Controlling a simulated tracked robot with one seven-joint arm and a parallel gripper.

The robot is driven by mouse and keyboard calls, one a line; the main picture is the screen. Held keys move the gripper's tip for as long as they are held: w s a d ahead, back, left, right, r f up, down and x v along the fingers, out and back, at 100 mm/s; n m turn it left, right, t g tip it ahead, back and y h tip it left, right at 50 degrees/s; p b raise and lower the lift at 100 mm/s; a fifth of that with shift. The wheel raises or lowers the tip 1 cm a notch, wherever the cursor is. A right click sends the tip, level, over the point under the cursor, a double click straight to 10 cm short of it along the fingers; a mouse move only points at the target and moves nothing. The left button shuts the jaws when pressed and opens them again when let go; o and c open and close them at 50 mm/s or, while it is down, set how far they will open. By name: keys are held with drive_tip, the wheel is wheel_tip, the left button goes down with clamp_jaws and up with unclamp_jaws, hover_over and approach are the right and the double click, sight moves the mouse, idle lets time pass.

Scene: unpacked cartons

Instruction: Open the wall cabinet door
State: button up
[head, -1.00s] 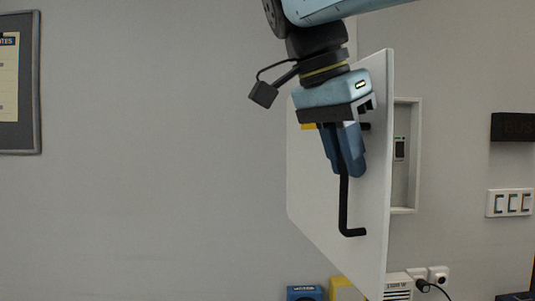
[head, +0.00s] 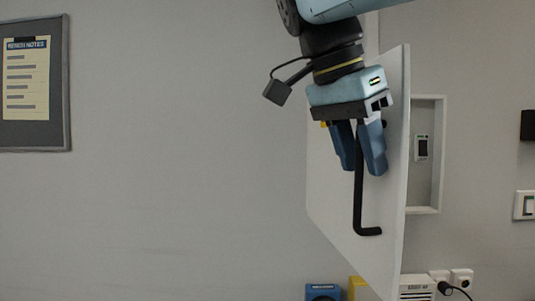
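The white wall cabinet door (head: 330,195) stands swung out from the wall, its edge toward me. Behind it on the right, part of the open cabinet (head: 437,195) shows, a shallow white frame with a small dark device (head: 421,148) inside. The rest of the cabinet is hidden behind the door.
A notice board (head: 38,85) hangs on the wall at far left. Below the door are a blue box (head: 322,292), a yellow item (head: 360,289) and a white vented box (head: 416,287). Sockets (head: 451,279) with a plugged cable are at lower right.

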drive_tip(key=v, duration=0.7)
drive_tip(key=shift+r, duration=0.4)
drive_tip(key=shift+s+a, duration=0.1)
drive_tip(key=shift+a, duration=0.05)
drive_tip(key=shift+s, duration=0.15)
